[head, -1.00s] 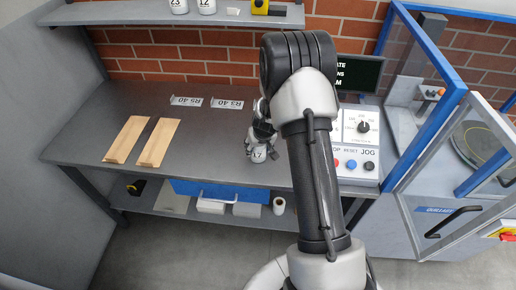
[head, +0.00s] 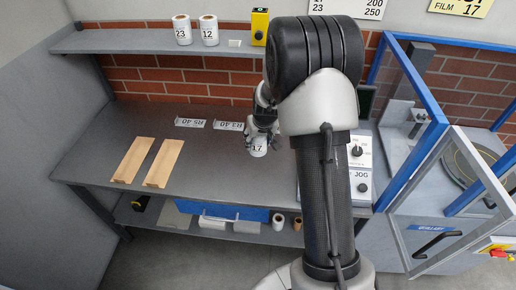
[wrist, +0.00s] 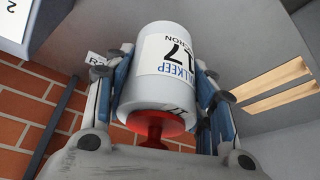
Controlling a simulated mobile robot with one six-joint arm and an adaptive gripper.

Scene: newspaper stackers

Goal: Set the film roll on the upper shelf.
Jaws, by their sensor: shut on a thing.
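The film roll (head: 258,148) is a white cylinder marked 17, held above the workbench in the head view. In the wrist view the film roll (wrist: 165,75) fills the middle, with a red piece at its lower end. My gripper (wrist: 165,95) is shut on it, with one finger on each side. In the head view my gripper (head: 262,130) is partly hidden by my arm. The upper shelf (head: 120,42) runs along the brick wall, above and to the left of the roll. Two white rolls marked 23 (head: 182,32) and 12 (head: 209,32) stand on it.
A yellow device (head: 259,26) and a small white tag (head: 234,43) sit on the shelf's right part. The shelf's left part is bare. Two wooden strips (head: 165,163) lie on the workbench (head: 215,165). A control panel (head: 358,165) and a blue-framed enclosure (head: 412,140) stand at right.

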